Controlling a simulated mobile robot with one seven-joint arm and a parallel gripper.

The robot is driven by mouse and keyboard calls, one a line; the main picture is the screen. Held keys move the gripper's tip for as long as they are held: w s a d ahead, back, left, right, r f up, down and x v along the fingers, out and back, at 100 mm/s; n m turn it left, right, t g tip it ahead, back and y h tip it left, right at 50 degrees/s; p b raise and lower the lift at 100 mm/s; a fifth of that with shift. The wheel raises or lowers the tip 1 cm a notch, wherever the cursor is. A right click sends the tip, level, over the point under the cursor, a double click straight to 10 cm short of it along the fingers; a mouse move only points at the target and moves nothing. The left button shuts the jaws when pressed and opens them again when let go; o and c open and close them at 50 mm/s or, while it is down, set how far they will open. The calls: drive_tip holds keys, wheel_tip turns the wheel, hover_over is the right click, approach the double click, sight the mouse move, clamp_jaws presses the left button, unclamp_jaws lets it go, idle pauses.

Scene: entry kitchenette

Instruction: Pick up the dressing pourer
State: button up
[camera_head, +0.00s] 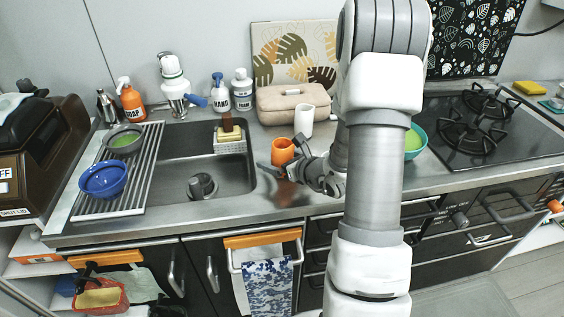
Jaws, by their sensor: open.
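No vessel here is clearly labelled as the dressing pourer. An orange cup-like vessel (282,150) stands upright on the counter just right of the sink, and a white, slant-topped, pourer-like vessel (304,119) stands upright behind it, in front of the beige case. My gripper (281,160) is open, low over the counter at the orange vessel. One dark finger is at the vessel's lower left and the other at its right. I cannot tell whether either finger touches it. My arm comes down from the upper right and hides the counter behind it.
The sink (200,178) lies left of my gripper, with a sponge caddy (229,143) at its right edge. A beige case (285,104) and a leaf-patterned board (296,50) stand behind. A teal bowl (415,141) and the hob (490,125) are right of my arm.

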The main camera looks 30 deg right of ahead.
sight(275, 141)
drive_tip(key=shift+w+f, duration=0.1)
drive_tip(key=shift+w, duration=0.1)
clamp_jaws()
idle(0.4)
wheel_tip(275, 141, up, 10)
drive_tip(key=p, duration=0.2)
drive_tip(key=shift+a, duration=0.15)
idle(0.4)
